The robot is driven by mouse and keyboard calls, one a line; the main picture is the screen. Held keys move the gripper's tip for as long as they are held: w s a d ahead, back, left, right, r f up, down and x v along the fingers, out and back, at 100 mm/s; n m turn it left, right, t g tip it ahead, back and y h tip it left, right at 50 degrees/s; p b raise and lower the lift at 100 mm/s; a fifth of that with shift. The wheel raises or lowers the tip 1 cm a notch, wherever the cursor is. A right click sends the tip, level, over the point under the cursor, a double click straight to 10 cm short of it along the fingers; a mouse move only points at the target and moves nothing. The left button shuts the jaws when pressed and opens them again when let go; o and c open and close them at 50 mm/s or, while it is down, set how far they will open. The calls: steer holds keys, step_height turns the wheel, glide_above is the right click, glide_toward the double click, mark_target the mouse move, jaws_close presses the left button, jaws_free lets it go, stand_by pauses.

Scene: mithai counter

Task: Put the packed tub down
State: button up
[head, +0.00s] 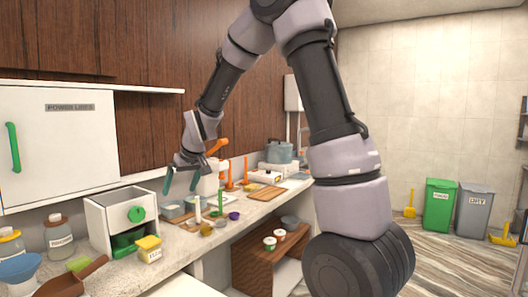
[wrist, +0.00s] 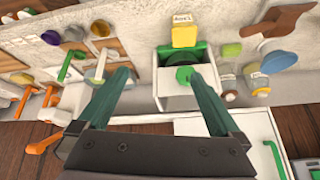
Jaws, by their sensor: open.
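A small tub with a yellow lid and a label (head: 149,249) stands on the counter, in front and to the right of the white box with a green knob. It also shows at the top of the wrist view (wrist: 184,33), apart from my fingers. My gripper (head: 181,182) hangs above the counter by the back wall, right of the white box, with its teal fingers spread. In the wrist view the fingers (wrist: 164,72) are wide apart with nothing held between them. Two white tubs (head: 270,243) stand on the wooden shelf unit below the counter; whether any tub is packed cannot be told.
The white box (head: 105,228) has a green tray at its base. Containers, small bowls and orange-handled tools crowd the counter to the right. A white cabinet (head: 60,140) hangs above.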

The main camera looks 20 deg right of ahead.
steer(key=s+d+r+m, duration=0.2)
steer(key=s+d+r, duration=0.5)
steer(key=d+r, duration=0.15)
steer(key=s+d+r+m, duration=0.2)
steer(key=s+d, duration=0.1)
steer(key=s, duration=0.4)
steer(key=s+d+r+m+t, duration=0.1)
steer(key=s+d+r+m, duration=0.1)
steer(key=s, duration=0.5)
steer(key=s+d+r+m+h, duration=0.1)
steer(key=s+d+r+m, duration=0.1)
steer(key=s+d, duration=0.2)
steer(key=shift+s+r+t, duration=0.15)
steer(key=shift+s+t, duration=0.25)
steer(key=shift+s, duration=1.15)
